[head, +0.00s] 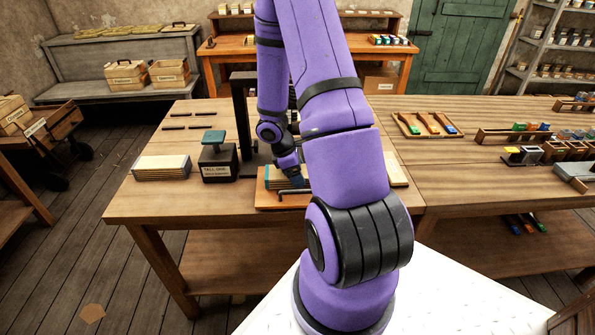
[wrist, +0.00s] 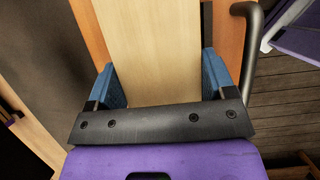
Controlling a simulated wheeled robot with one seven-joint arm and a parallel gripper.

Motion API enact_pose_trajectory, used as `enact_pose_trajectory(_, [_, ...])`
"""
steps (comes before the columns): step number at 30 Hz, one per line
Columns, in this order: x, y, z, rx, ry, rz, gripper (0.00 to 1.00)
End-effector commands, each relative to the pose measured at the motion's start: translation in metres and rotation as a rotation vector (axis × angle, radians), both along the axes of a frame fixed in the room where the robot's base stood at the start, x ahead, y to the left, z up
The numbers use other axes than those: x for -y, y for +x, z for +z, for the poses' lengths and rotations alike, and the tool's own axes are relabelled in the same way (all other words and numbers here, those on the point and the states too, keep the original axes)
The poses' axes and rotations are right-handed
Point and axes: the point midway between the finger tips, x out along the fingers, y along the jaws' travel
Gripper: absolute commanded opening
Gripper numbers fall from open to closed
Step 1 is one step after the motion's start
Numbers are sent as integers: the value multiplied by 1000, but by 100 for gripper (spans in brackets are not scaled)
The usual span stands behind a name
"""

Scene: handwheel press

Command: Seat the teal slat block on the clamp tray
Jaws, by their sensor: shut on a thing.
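My gripper (wrist: 161,82) has its two blue fingers shut on the sides of a pale wood-topped slat block (wrist: 150,40) in the wrist view. In the head view my gripper (head: 291,180) is low at the tray, partly behind my purple arm. The slat block (head: 275,178) shows there with thin teal and pale edges, over the orange-brown clamp tray (head: 263,201). A dark bent bar (head: 292,191) is at the tray's front; a grey bent bar (wrist: 251,50) stands right of the block in the wrist view. Whether the block touches the tray floor I cannot tell.
A black box with a teal top (head: 217,160) and a pale slat stack (head: 161,167) stand left of the tray. A black press upright (head: 243,115) rises behind it. Another pale block (head: 397,172) shows right of my arm. The bench's front left is clear.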

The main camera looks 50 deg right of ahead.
Motion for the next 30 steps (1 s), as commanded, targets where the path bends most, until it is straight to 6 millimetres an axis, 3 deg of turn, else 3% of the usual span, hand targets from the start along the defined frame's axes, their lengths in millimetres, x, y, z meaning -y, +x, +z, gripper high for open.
enact_pose_trajectory(8, [0,0,-5,0,1,2,43])
enact_pose_trajectory(9, [0,0,-5,0,0,1,83])
enact_pose_trajectory(12, [0,0,-5,0,0,1,100])
enact_pose_trajectory(22, [-1,2,2,3,-1,1,100])
enact_pose_trajectory(30, [-12,15,41,5,-3,1,100])
